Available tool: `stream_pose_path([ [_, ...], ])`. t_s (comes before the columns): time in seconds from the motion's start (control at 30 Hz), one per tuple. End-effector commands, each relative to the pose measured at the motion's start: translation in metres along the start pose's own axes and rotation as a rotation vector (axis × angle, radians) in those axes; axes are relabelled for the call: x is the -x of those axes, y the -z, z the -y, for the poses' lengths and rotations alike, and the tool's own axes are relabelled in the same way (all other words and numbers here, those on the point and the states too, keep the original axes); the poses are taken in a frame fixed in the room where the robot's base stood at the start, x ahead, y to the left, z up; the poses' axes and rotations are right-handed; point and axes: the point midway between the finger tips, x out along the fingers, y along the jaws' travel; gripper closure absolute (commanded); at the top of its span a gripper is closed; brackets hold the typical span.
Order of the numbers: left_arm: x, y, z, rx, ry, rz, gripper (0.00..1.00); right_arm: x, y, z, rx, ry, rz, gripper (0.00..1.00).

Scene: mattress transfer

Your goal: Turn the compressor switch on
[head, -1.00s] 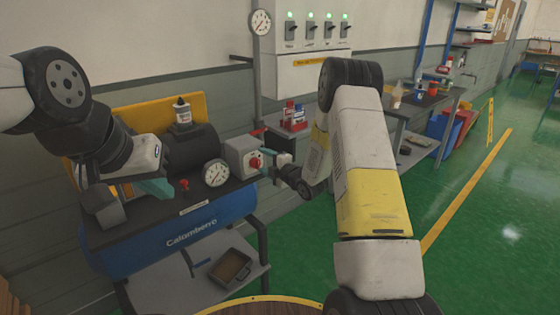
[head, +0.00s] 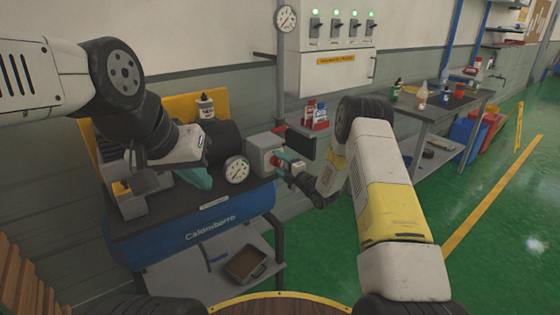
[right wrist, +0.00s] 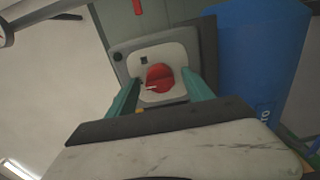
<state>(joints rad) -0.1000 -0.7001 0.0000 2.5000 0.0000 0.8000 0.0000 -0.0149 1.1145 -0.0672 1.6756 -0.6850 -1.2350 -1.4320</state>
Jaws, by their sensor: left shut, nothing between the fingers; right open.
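The compressor has a blue tank (head: 200,232) and stands at the left of the head view. Its grey switch box (head: 262,152) carries a red rotary knob (head: 276,161) on the right-hand face. In the right wrist view the red knob (right wrist: 160,78) sits on a pale plate. My right gripper (right wrist: 159,84) is open, with one teal finger on each side of the knob. I cannot tell whether the fingers touch it. In the head view my right gripper (head: 287,160) partly covers the knob. My left gripper (head: 200,178) is shut and empty over the compressor's left part.
A round gauge (head: 237,170) and a bottle (head: 205,106) are on the compressor, near my left gripper. A tray (head: 246,263) lies on the shelf below. A wall panel (head: 335,62) with several switches hangs behind. Green floor (head: 480,240) is open at the right.

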Motion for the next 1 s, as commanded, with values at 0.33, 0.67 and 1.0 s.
stream_pose_path([
  [0.33,0.0,0.0,0.0,0.0,0.0,0.0,1.0,-0.0002,-0.0002,0.0002,0.0,0.001,0.0,0.66],
  [0.67,0.0,0.0,0.0,0.0,0.0,0.0,1.0,0.0001,-0.0003,0.0004,-0.005,0.001,0.001,1.0],
  [1.0,0.0,0.0,0.0,0.0,0.0,0.0,1.0,0.0006,-0.0011,0.0008,-0.133,0.002,0.002,1.0],
])
